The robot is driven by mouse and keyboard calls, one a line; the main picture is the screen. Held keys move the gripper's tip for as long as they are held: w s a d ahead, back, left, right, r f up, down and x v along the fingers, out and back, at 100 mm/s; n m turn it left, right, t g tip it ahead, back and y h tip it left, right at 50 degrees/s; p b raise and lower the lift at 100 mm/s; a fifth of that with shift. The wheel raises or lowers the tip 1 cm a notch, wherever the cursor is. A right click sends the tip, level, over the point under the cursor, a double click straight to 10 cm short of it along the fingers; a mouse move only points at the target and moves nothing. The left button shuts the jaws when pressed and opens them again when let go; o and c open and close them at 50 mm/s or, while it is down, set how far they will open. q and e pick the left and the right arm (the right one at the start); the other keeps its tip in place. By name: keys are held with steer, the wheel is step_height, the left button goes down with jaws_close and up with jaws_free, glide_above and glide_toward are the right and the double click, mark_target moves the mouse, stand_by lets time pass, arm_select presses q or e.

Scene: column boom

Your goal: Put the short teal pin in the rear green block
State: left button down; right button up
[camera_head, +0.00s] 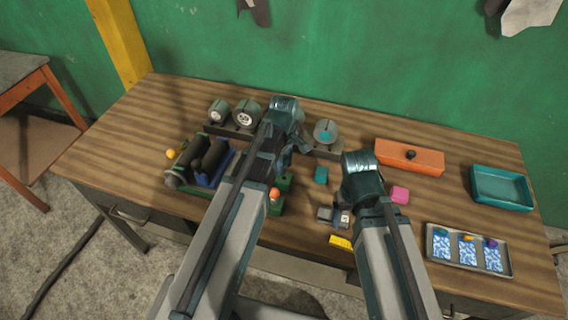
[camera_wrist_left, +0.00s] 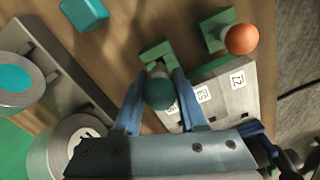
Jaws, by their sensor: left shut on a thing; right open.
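My left gripper (camera_wrist_left: 160,100) is shut on the short teal pin (camera_wrist_left: 160,93), whose round dark teal top shows between the two blue fingers. The pin is over the rear green block (camera_wrist_left: 155,52), and its shaft points down toward it. I cannot tell whether its lower end is in the block. In the head view the left arm hides the pin, and a bit of the rear green block (camera_head: 286,184) shows beside my left gripper (camera_head: 272,168). My right gripper (camera_head: 338,214) is open, low over the table's front half, partly hidden by its own arm.
A second green block (camera_wrist_left: 217,27) with an orange ball-topped pin (camera_wrist_left: 242,39) stands close by. A grey labelled block (camera_wrist_left: 228,92) lies beside them. A teal cube (camera_head: 321,175), pink block (camera_head: 399,195), orange box (camera_head: 410,157), teal tray (camera_head: 502,203) and metal tray (camera_head: 438,260) lie rightward.

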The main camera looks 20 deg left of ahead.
mark_target(284, 170)
arm_select(q)
steer(key=shift+f, duration=0.15)
arm_select(e)
steer(key=shift+f, duration=0.2)
arm_select(q)
steer(key=shift+f+b, duration=0.65)
steer(key=shift+b, duration=0.2)
arm_select(e)
steer(key=shift+f, duration=0.65)
arm_select(q)
steer(key=shift+f, duration=0.3)
arm_select(e)
steer(key=shift+f, duration=0.25)
arm_select(q)
steer(key=shift+f+b, duration=0.45)
steer(key=shift+b, duration=0.3)
arm_select(e)
steer(key=shift+f, duration=0.5)
arm_select(q)
steer(key=shift+c, duration=1.9)
jaws_free()
arm_select(e)
steer(key=shift+r, duration=0.1)
